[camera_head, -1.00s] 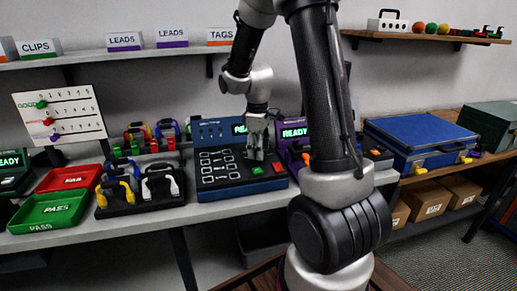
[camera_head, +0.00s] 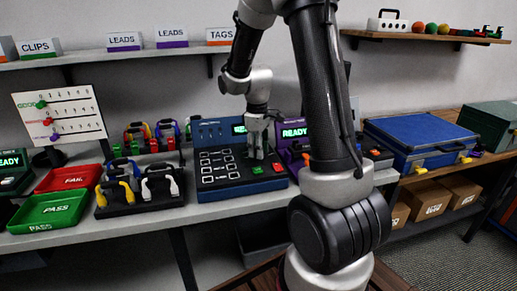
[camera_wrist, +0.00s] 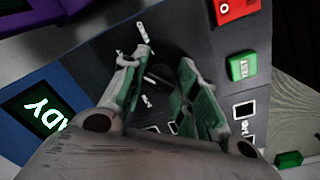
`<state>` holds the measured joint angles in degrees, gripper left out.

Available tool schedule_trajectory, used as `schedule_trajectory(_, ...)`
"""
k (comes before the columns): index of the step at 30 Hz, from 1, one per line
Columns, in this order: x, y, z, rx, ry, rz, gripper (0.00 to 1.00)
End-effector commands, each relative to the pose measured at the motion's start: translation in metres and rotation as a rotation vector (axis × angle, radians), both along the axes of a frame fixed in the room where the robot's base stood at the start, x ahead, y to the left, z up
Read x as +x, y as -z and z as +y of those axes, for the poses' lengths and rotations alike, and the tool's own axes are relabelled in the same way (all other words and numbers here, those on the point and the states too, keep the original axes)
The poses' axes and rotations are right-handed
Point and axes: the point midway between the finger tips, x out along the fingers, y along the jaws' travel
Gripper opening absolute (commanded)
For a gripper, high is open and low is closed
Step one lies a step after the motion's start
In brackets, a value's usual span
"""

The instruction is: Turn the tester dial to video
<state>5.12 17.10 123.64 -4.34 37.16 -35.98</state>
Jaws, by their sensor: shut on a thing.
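The blue tester (camera_head: 211,135) with a dark sloped panel stands on the bench, its green screen (camera_head: 239,129) partly hidden by my arm. My gripper (camera_head: 257,155) points down onto the panel's right part. In the wrist view my gripper (camera_wrist: 163,88) has its green-padded fingers on either side of the dark dial (camera_wrist: 164,72) and is shut on it. The dial is mostly in shadow and between the fingers, so its pointer cannot be read. White marks lie around it; their words are not legible.
The green TEST button (camera_wrist: 242,67) and a red button (camera_wrist: 232,8) sit close by on the panel. A purple unit (camera_head: 293,134) stands just right of the tester. A black rack with cable leads (camera_head: 140,205) and red and green trays (camera_head: 48,211) are to the left.

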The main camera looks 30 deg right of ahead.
Motion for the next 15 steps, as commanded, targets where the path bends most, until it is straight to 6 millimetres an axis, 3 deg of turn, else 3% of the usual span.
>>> schedule_trajectory(15, 0.0008, 0.0001, 0.0006, -0.001, 0.416, 0.001, 0.06)
